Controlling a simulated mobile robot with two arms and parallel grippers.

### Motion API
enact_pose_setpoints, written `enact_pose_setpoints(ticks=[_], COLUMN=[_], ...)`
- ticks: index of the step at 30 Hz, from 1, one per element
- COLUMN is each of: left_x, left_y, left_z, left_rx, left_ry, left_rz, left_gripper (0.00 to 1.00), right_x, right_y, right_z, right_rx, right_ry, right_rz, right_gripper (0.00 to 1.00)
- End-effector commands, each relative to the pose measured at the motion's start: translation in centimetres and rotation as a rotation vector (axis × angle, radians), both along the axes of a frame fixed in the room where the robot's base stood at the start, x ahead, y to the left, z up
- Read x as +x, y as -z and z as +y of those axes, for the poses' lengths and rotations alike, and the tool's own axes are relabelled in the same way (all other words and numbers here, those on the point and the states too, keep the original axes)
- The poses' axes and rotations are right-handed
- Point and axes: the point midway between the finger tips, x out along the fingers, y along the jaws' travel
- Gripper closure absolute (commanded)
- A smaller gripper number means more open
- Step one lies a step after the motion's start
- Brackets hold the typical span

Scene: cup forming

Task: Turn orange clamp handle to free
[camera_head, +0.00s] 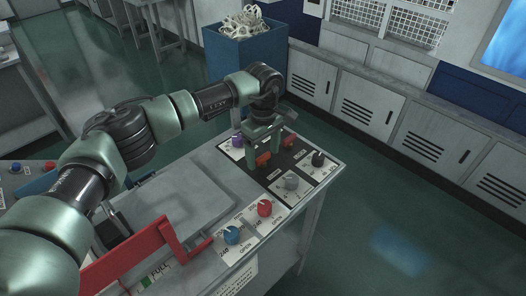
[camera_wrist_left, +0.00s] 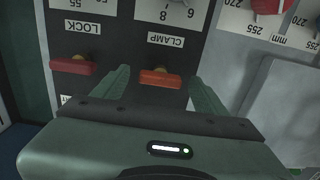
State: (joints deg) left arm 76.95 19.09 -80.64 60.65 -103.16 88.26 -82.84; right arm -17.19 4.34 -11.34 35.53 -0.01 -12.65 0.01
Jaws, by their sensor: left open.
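The orange clamp handle (camera_head: 263,159) sits on the dark part of the control panel (camera_head: 257,178). In the left wrist view the orange handle (camera_wrist_left: 160,78) lies crosswise below the CLAMP label. My left gripper (camera_head: 263,158) points down at it, and in the left wrist view its two fingers (camera_wrist_left: 163,90) stand apart on either side of the handle. A gap shows between each finger and the handle. A red handle (camera_wrist_left: 74,66) under the LOCK label lies left of the left finger. My right gripper is not in view.
Close by on the panel are a purple knob (camera_head: 238,141), a red handle (camera_head: 290,141), a black knob (camera_head: 318,159), a grey knob (camera_head: 291,182), a red knob (camera_head: 265,208) and a blue knob (camera_head: 232,235). A large red lever (camera_head: 130,255) stands at the front left.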

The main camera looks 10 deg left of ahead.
Motion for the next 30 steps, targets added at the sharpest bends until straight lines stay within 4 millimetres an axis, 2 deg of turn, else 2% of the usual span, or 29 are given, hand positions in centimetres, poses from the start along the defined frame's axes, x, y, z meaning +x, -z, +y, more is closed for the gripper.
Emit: enact_pose_setpoints(ticks=[1, 2, 8, 20, 30], left_x=[0.0, 0.0, 0.0, 0.1, 0.1], left_y=[0.0, 0.0, 0.0, 0.1, 0.3], left_z=[0.0, 0.0, 0.0, 0.1, 0.2], left_rx=[0.0, 0.0, 0.001, 0.003, 0.002], left_ry=[0.0, 0.0, -0.001, -0.074, -0.338], left_rz=[0.0, 0.0, -0.001, -0.003, -0.004], left_gripper=[0.27, 0.33, 0.88, 0.9, 0.9], right_x=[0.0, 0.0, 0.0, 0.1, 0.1], right_y=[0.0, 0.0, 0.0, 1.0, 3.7], right_z=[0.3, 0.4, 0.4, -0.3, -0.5], right_rx=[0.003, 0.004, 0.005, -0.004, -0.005], right_ry=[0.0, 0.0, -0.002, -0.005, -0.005], right_rz=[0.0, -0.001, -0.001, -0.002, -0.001], right_gripper=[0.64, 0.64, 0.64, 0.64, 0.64])
